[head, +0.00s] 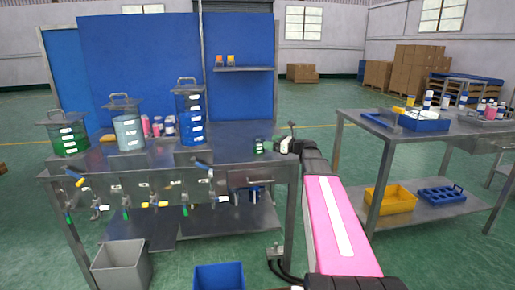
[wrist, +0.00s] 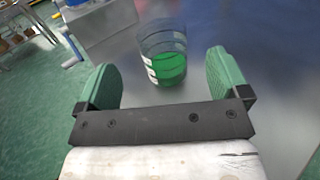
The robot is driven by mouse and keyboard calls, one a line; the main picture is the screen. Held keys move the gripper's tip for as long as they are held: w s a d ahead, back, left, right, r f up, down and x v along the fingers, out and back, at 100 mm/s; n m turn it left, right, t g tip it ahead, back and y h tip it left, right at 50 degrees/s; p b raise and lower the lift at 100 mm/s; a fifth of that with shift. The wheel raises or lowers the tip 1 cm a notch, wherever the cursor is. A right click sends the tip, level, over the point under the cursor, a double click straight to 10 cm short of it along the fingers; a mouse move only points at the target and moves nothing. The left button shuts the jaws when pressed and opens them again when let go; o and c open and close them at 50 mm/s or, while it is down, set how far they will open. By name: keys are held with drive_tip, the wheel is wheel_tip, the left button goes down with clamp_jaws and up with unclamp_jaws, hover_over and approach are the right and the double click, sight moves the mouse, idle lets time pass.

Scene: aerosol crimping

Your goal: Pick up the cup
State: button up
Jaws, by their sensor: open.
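The cup (wrist: 168,70) is clear with green liquid in it and white labels on its side. It stands upright on the grey metal table (head: 225,155). In the head view the cup (head: 259,147) is small, near the table's right end. My gripper (wrist: 162,72) is open, with its two green finger pads to the left and right of the cup in the picture. The cup appears just beyond the fingertips, and no contact shows. In the head view my gripper (head: 284,146) is just right of the cup, and its fingers are hard to make out.
Large lidded containers of green (head: 68,137), pale (head: 128,130) and blue (head: 190,120) liquid stand left on the table. Taps (head: 125,200) line its front edge. A second table (head: 400,134) at right holds a blue tray (head: 423,122) and bottles. The surface around the cup looks clear.

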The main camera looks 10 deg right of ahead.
sight(259, 145)
drive_tip(key=x, duration=0.7)
drive_tip(key=shift+w+a, duration=0.1)
drive_tip(key=shift+w, duration=0.15)
drive_tip(key=shift+c, duration=0.3)
drive_tip(key=c, duration=1)
